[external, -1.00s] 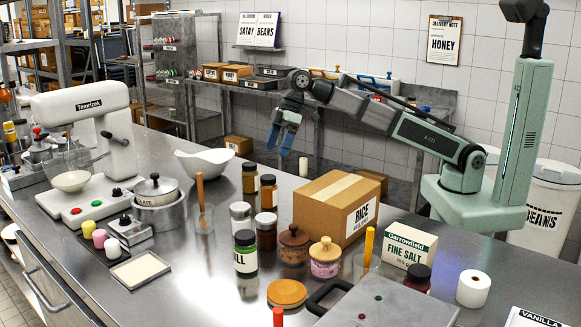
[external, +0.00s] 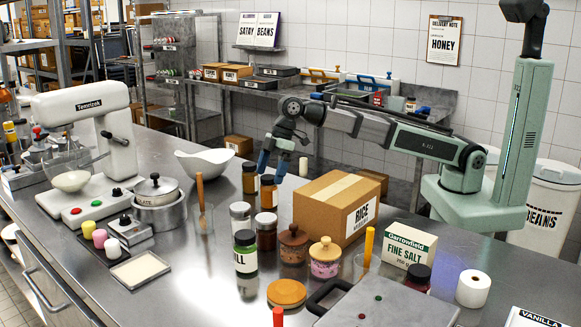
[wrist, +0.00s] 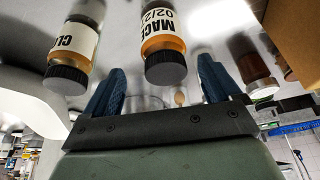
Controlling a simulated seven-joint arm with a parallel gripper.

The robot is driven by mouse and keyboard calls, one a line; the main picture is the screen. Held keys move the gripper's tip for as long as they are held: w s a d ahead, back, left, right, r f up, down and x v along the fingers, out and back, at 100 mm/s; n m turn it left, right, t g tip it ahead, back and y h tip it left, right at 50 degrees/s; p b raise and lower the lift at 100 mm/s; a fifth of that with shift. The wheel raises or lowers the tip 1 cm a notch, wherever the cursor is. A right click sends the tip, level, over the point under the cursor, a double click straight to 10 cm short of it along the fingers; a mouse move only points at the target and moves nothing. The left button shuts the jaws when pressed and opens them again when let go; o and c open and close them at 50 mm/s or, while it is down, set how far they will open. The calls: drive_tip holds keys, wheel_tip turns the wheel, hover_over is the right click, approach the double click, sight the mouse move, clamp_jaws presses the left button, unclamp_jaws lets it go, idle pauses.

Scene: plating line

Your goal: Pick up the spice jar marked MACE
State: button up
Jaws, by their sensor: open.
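My gripper (external: 271,176) is just above or in front of that jar's lid, blue fingers pointing down. The fingers are apart with nothing held. I cannot tell whether they touch the jar.
A similar amber jar marked CL (wrist: 73,45) stands close on the left. The RICE box (external: 330,205) is close on the right. White-lidded jars (external: 240,215), a DILL-like green jar (external: 246,255) and wooden-lidded pots (external: 293,245) stand nearer. A white bowl (external: 205,163) is left.

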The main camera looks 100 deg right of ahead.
sight(266, 187)
drive_tip(key=shift+a+x, duration=0.15)
drive_tip(key=shift+x, duration=1.2)
drive_tip(key=shift+a+x, duration=0.15)
drive_tip(key=shift+x, duration=1.2)
drive_tip(key=c, duration=1.2)
